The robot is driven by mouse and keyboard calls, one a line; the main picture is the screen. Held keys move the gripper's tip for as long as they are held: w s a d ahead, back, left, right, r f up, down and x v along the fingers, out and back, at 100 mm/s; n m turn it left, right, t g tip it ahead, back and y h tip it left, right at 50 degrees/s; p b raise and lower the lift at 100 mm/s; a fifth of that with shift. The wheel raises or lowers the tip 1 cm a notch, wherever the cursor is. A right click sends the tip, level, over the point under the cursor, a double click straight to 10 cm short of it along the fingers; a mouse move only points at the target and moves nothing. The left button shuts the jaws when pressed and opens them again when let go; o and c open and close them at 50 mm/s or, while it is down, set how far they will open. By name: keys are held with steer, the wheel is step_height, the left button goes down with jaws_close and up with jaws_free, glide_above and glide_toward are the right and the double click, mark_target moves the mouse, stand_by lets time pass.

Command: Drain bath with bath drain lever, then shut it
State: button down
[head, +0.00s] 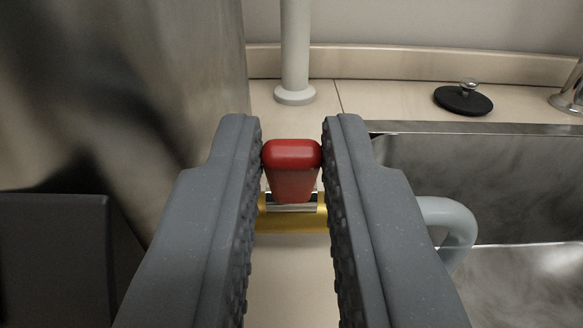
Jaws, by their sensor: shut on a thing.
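A red lever handle (291,172) stands in the middle of the head view, on top of a yellow valve body (290,218). My gripper (292,150) has its two grey ridged fingers on either side of the handle and is shut on it. A grey pipe (447,228) curves out from behind the right finger, next to the bath. The bath (470,178) is a steel basin at the right, and its inner wall and some of its liquid surface (530,285) show. Most of the valve body is hidden by the fingers.
A large metal cylinder (130,90) fills the upper left, with a dark grey box (55,250) below it. A white pipe (295,55) rises from the counter behind the handle. A black plug with a knob (463,99) lies on the counter behind the bath, near a chrome fitting (572,95).

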steer(key=shift+w+r+p, duration=0.1)
steer(key=shift+r+p, duration=0.3)
steer(key=shift+p, duration=0.5)
steer(key=shift+w+r+g+p, duration=0.15)
steer(key=shift+g+p, duration=0.35)
steer(key=shift+p, duration=0.3)
steer(key=shift+f, duration=0.25)
steer(key=c, duration=1.6)
jaws_free()
steer(key=shift+c, duration=0.2)
steer(key=s+r+p, duration=0.1)
steer(key=s+p, duration=0.1)
steer(key=s, duration=1.1)
steer(key=shift+s+a+r, duration=0.25)
steer(key=shift+s+a, duration=0.05)
steer(key=shift+s, duration=0.05)
